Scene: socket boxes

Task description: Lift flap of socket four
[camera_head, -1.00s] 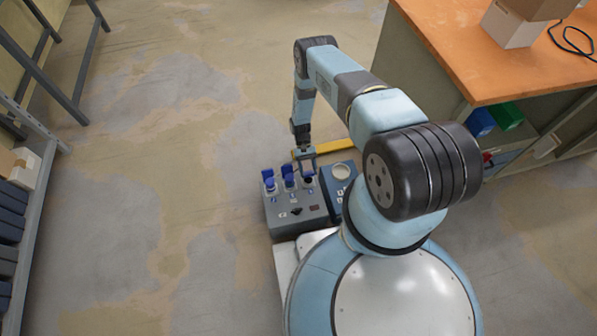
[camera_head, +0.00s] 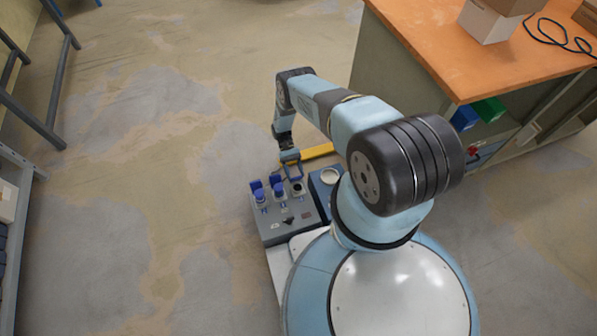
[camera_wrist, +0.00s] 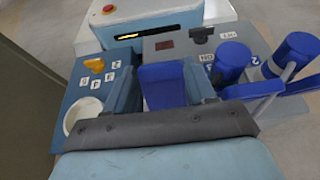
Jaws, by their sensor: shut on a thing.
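My gripper (camera_head: 293,172) is low over the grey socket box (camera_head: 284,228), at its rightmost socket in the head view. In the wrist view, my gripper (camera_wrist: 162,90) is shut on a blue flap (camera_wrist: 163,87), with one light-blue finger on each side of it. A dark round socket opening (camera_head: 298,189) shows just below the gripper. Two other blue flaps, the left one (camera_head: 256,186) and the middle one (camera_head: 276,181), stand raised beside it. A label with a 2 shows in the wrist view; the number of the gripped flap's socket cannot be read.
A darker blue box (camera_head: 320,189) with a white round socket (camera_head: 330,176) adjoins on the right. It also shows in the wrist view (camera_wrist: 80,90). A yellow strip (camera_head: 318,151) lies behind. An orange-topped workbench (camera_head: 440,50) stands right.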

